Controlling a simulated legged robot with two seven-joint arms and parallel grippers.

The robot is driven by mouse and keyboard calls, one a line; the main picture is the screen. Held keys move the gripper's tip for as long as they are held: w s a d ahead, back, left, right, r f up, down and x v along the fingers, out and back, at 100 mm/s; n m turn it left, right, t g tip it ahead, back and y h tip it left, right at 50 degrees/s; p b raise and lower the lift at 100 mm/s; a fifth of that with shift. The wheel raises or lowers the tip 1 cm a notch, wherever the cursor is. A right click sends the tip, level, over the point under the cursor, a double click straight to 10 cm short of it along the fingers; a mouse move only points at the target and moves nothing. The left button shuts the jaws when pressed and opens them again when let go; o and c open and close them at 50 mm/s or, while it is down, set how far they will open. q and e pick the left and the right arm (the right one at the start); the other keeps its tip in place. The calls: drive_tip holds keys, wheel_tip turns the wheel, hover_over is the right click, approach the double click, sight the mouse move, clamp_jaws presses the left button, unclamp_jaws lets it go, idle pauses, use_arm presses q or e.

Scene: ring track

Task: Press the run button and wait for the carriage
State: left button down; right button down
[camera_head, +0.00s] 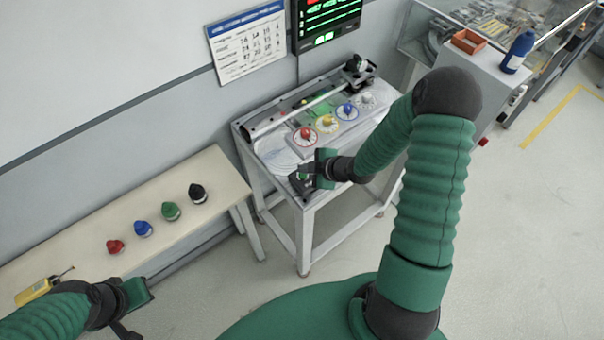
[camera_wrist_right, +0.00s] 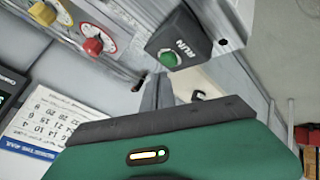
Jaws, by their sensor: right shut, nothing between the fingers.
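The run button (camera_wrist_right: 168,59) is a green cap on a dark box marked RUN, at the upper middle of the right wrist view. In the head view its box (camera_head: 300,183) sits at the front corner of the white track table (camera_head: 272,160), partly hidden by my gripper. My right gripper (camera_head: 312,174) is shut and empty, close by the button; I cannot tell whether they touch. A dark unit (camera_head: 358,69) stands at the right end of the rail (camera_head: 305,103); I cannot tell whether it is the carriage. My left gripper (camera_head: 134,304) is at the lower left, its jaws unclear.
Red (camera_head: 306,134), yellow (camera_head: 327,121), blue and white knobs on dials line the table. A side bench (camera_head: 75,220) at left holds red, blue, green and black knobs and a yellow device (camera_head: 35,290). A screen and calendar hang behind.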

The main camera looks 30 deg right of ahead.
drive_tip(key=shift+d+f, duration=0.1)
drive_tip(key=shift+d, duration=0.25)
use_arm(q)
drive_tip(key=shift+d, duration=0.35)
use_arm(e)
drive_tip(key=shift+a, duration=0.1)
drive_tip(key=shift+s+a+f+b, duration=0.1)
drive_tip(key=shift+a+f+b, duration=0.2)
drive_tip(key=shift+a+b, duration=0.1)
use_arm(q)
drive_tip(key=shift+a+f, duration=0.3)
drive_tip(key=shift+f, duration=0.05)
drive_tip(key=shift+d+f, duration=0.1)
drive_tip(key=shift+d, duration=0.1)
use_arm(e)
drive_tip(key=shift+d+f, duration=0.15)
drive_tip(key=shift+d, duration=0.05)
